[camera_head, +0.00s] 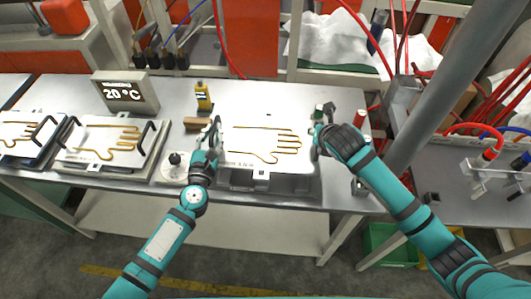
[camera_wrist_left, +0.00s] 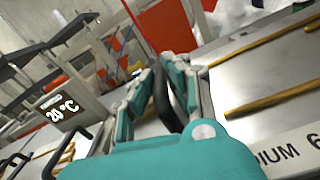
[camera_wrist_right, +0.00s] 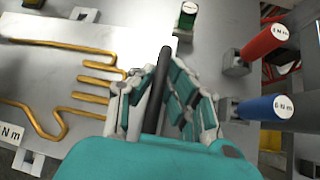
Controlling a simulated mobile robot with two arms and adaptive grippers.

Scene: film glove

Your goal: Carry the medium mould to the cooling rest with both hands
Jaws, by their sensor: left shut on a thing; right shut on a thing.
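The medium mould (camera_head: 240,146) is a pale metal plate with a gold glove outline, in the middle of the bench above a dark base (camera_head: 240,182). Its label, partly cut off as "DIUM 6", shows in the left wrist view (camera_wrist_left: 285,150). My left gripper (camera_head: 214,135) is shut on its left black handle (camera_wrist_left: 163,95). My right gripper (camera_head: 319,137) is shut on its right black handle (camera_wrist_right: 156,95). The plate looks about level; I cannot tell whether it touches the base. I cannot tell for sure which support is the cooling rest.
Two similar glove plates, one nearer (camera_head: 105,140) and one at the far left (camera_head: 18,132), lie on the bench. A "20 °C" display (camera_head: 124,93) stands behind them. Red (camera_wrist_right: 265,43) and blue (camera_wrist_right: 265,108) handled tools stand at right.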

